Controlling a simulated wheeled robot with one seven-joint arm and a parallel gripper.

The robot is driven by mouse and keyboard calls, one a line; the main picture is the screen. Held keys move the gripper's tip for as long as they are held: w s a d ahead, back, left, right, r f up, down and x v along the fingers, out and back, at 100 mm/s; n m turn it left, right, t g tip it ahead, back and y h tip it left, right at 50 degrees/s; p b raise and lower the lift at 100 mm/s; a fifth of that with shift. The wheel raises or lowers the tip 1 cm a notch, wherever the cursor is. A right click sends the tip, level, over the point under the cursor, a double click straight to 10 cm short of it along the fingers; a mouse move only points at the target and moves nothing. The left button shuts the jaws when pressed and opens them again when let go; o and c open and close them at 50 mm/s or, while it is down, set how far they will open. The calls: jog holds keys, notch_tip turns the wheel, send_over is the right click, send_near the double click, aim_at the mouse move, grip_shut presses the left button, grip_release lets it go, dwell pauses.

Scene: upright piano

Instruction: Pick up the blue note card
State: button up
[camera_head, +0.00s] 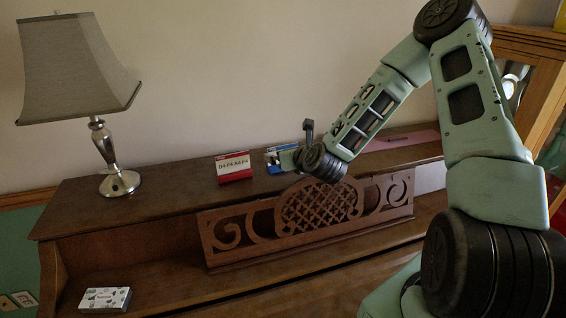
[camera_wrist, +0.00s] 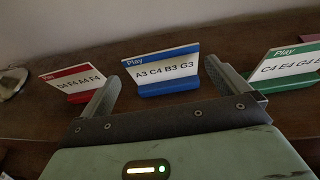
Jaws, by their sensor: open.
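The blue note card (camera_wrist: 160,70) stands upright on the piano top in the wrist view, reading "Play A3 C4 B3 G3" on a blue base. In the head view the blue card (camera_head: 275,162) is partly hidden by my gripper (camera_head: 296,149). In the wrist view my gripper (camera_wrist: 160,92) is open, with one finger to the left of the blue card and one to its right. The card lies between and just beyond the fingertips, and nothing is held. I cannot tell whether a fingertip touches it.
A red note card (camera_head: 234,168) stands to the left, and a green card (camera_wrist: 288,66) to the right in the wrist view. A lamp (camera_head: 118,182) stands at the far left. A carved music stand (camera_head: 310,218) is below. A small patterned box (camera_head: 106,298) lies lower left.

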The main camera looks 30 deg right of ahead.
jog(key=shift+w+d+f, duration=0.1)
jog(key=shift+w+f, duration=0.15)
jog(key=shift+w, duration=0.35)
jog(key=p+x, duration=0.2)
jog(key=x, duration=0.2)
jog(key=shift+w+d+r, duration=0.1)
jog(key=shift+d, duration=0.05)
jog(key=shift+w+d+f+p, duration=0.1)
jog(key=shift+w+f+p, duration=0.25)
jog(key=shift+w, duration=0.1)
jog(key=c, duration=0.7)
